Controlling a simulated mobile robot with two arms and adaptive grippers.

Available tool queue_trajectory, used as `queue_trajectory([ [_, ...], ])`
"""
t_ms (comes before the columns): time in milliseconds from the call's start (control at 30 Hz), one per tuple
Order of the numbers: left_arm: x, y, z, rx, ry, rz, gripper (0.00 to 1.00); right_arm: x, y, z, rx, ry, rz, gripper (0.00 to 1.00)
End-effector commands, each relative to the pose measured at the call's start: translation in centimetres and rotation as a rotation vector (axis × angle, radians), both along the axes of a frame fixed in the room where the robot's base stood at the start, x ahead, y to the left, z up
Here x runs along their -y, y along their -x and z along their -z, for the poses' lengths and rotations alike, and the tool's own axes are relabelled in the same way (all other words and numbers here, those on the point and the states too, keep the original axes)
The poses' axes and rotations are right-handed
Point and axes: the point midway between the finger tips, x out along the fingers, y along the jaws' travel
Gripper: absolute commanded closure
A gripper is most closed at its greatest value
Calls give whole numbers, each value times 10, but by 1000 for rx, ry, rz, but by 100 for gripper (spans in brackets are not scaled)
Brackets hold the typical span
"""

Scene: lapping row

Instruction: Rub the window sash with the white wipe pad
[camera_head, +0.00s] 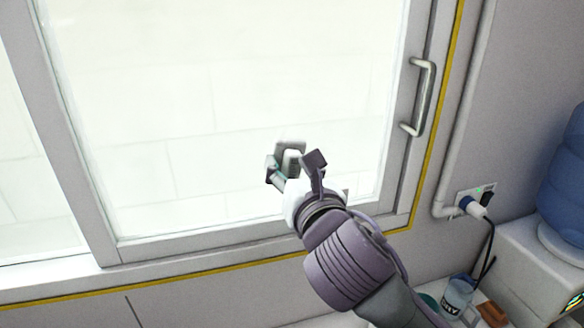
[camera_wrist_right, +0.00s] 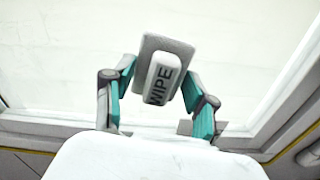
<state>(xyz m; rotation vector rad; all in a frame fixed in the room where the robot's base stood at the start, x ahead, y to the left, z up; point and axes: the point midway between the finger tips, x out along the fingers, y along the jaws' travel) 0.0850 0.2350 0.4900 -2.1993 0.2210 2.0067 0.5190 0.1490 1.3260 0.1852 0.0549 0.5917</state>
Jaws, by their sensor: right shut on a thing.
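The window sash (camera_head: 240,105) is a large pale glass pane in a grey frame with a metal handle (camera_head: 424,97) on its right side. My right gripper (camera_head: 290,168) is in front of the lower right part of the glass. It is shut on the white wipe pad (camera_head: 291,147), a rectangular pad with a raised grip. In the right wrist view the pad (camera_wrist_right: 150,52) reads "WIPE" and sits between the two teal-lined fingers, its flat side toward the glass. I cannot tell whether the pad touches the glass. My left gripper is not in view.
A yellow line (camera_head: 440,130) runs around the window frame. A pipe (camera_head: 468,105) and a socket with a plug (camera_head: 474,203) are on the wall to the right. A blue water bottle (camera_head: 565,180) on a dispenser and a cup (camera_head: 457,294) stand at lower right.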

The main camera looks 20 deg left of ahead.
Motion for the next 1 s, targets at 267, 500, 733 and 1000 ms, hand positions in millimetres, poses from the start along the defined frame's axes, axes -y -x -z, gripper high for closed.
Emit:
queue_trajectory([
  [267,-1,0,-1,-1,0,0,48,-1,-2,0,0,0,0,71],
  [500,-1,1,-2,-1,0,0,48,-4,-6,0,0,0,0,71],
  [733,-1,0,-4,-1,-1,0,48,-7,-10,0,0,0,1,71],
  [1000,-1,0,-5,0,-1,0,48,-10,-14,0,1,-1,0,71],
])
